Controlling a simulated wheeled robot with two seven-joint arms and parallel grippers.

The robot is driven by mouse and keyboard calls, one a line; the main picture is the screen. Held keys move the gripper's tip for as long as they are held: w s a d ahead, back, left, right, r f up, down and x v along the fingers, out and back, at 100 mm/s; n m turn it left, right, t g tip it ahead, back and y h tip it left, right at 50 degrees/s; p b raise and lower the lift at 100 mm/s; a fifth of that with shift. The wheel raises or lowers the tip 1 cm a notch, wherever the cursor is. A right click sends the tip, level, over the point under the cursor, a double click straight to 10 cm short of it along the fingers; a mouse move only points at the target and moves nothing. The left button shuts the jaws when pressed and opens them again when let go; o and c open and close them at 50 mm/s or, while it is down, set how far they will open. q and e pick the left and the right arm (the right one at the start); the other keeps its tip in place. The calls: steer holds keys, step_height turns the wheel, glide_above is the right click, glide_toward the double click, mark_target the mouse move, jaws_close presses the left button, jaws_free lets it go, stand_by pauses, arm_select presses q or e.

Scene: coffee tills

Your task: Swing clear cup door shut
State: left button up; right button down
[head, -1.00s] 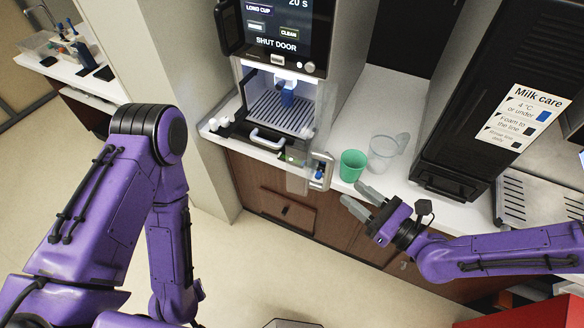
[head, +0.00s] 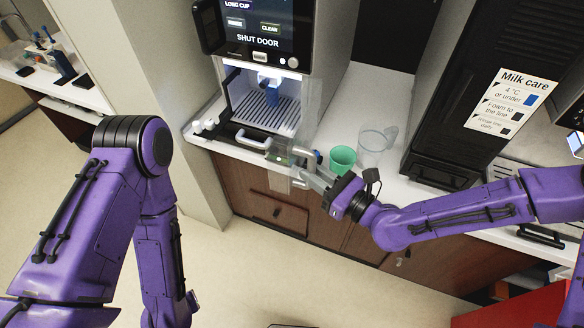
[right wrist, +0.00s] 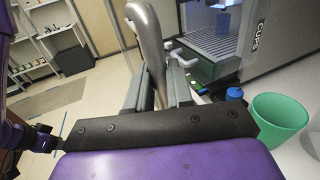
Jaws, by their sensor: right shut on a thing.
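The coffee machine (head: 285,75) stands at the back, its screen reading "SHUT DOOR". Its clear cup door (head: 279,182) stands open, swung out from the lit cup bay (head: 262,100) and past the counter's front edge. My right gripper (head: 311,178) is at the door's grey handle (head: 301,158). In the right wrist view the fingers (right wrist: 163,88) are shut around the handle bar (right wrist: 147,35), which rises between them. The clear panel is hard to make out there. My left arm is in the head view, but its gripper is not.
A green cup (head: 342,158) and a clear jug (head: 374,146) stand on the counter just right of the door. A small blue item (right wrist: 234,94) is near the handle. A black machine (head: 460,110) stands further right. The floor in front is clear.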

mark_target(269, 170)
steer(key=shift+s+a+r+b, duration=0.1)
steer(key=shift+a+b, duration=0.35)
steer(key=shift+a, duration=1.85)
steer(key=a, duration=0.1)
steer(key=a+b, duration=0.1)
steer(key=a, duration=0.3)
steer(key=shift+w+a, duration=0.15)
steer(key=shift+w, duration=0.25)
steer(key=shift+w+a+b, duration=0.1)
steer(key=shift+a+b, duration=0.2)
steer(key=shift+a, duration=0.1)
